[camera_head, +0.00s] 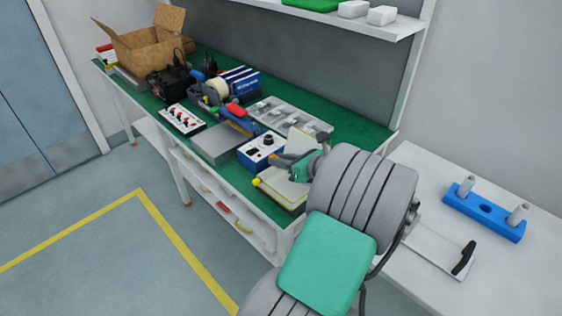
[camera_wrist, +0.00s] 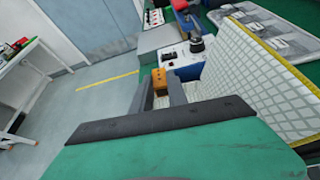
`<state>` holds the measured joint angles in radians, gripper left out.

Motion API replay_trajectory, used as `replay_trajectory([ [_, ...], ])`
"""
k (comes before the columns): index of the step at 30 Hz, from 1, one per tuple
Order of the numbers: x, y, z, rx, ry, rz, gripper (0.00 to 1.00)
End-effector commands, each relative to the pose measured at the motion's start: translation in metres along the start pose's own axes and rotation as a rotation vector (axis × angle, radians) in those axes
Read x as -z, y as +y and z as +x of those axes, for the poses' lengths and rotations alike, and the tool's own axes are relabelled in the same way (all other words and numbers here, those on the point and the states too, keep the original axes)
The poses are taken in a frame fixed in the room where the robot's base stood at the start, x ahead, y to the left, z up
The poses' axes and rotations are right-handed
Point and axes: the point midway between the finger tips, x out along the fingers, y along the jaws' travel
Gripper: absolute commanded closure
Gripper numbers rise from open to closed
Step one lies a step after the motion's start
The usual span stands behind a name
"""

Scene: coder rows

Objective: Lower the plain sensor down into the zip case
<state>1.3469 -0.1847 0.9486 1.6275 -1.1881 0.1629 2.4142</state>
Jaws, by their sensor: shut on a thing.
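The zip case (camera_head: 284,193) lies open at the near right part of the green bench, pale with a yellow zip edge. Its raised lid shows a white grid lining (camera_wrist: 245,72) at the right of the wrist view. My gripper (camera_head: 279,162) is over the case in the head view, partly hidden by my arm. In the wrist view my gripper (camera_wrist: 162,92) is shut on a small orange block, which I take as the plain sensor (camera_wrist: 159,77). The sensor's lower part is hidden, and I cannot tell its height above the case floor.
A blue box with a black knob (camera_head: 261,150) stands left of the case, beside a grey box (camera_head: 213,144). A clear compartment tray (camera_head: 290,117) lies behind. A white side table (camera_head: 500,262) with a blue fixture (camera_head: 484,212) is at right. Floor in front is free.

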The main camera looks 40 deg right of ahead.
Motion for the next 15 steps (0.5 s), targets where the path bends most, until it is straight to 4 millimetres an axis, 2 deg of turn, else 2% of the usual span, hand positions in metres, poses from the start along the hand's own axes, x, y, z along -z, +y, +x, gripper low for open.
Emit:
replay_trajectory([
  [1,0.01,-0.001,0.004,0.0,0.0,-0.001,1.0],
  [15,0.045,-0.004,0.019,0.001,-0.001,-0.002,1.0],
])
